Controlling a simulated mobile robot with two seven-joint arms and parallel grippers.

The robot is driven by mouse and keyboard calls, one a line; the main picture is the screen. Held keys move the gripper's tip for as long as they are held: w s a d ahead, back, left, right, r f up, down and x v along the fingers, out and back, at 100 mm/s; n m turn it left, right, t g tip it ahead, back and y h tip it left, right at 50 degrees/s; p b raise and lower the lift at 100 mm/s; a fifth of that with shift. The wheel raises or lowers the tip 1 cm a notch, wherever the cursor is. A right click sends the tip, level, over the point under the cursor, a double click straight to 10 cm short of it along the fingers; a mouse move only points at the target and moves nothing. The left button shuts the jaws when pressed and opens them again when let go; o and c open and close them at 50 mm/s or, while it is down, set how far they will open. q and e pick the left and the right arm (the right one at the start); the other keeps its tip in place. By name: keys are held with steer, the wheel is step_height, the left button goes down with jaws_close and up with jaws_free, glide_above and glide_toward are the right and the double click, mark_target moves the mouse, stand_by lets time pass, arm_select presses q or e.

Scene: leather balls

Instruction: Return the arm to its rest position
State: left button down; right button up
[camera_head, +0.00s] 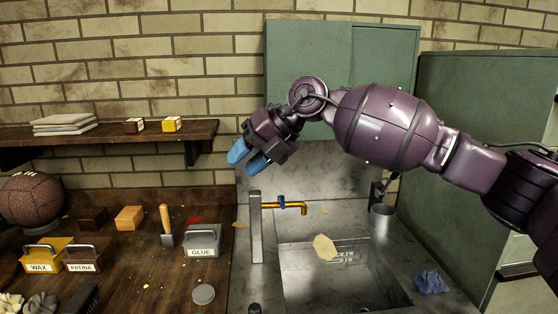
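My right arm reaches in from the right side, across the front of the green cabinet. My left arm and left gripper are not in view.
A metal sink (390,288) with a yellow tap (290,205) lies below the arm. A wooden bench (130,270) holds a leather ball (32,200), a glue box (202,240) and a wax box (45,255). A wall shelf (100,133) stands left.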

steer(key=s+a+r+g+y, duration=0.1)
steer(key=s+a+r+y, duration=0.35)
steer(key=r+y, duration=0.2)
steer(key=w+d+f+m+t+h, duration=0.2)
steer(key=w+d+f+m+t, duration=0.1)
steer(key=d+f+m+t, duration=0.8)
steer(key=w+d+f+m+t+h, duration=0.1)
steer(key=w+d+f+m+t, duration=0.2)
steer(key=d+f+m+t, duration=0.8)
steer(key=s+d+f+m+g+h, duration=0.2)
steer(key=s+f+m+h, duration=0.15)
steer(key=f+m, duration=0.25)
steer(key=s+d+f+m+g+h, duration=0.2)
steer(key=s+d+f+m+h, duration=0.15)
steer(key=f+m, duration=0.25)
steer(key=s+d+f+m+g+h, duration=0.2)
steer(key=s+d+f, duration=0.1)
steer(key=s+f, duration=0.4)
steer(key=s+d+f+m+g+h, duration=0.2)
steer(key=s+d+f, duration=0.2)
steer(key=s+f, duration=0.4)
steer(key=s+d+f+m+g+h, duration=0.1)
steer(key=s+d+f+h, duration=0.1)
steer(key=s+f, duration=0.5)
steer(key=s+d, duration=0.1)
steer(key=s, duration=0.2)
steer(key=shift+s+d+f+m+g, duration=0.2)
steer(key=shift+s+d+m+g, duration=0.05)
steer(key=shift+d+m+g, duration=0.15)
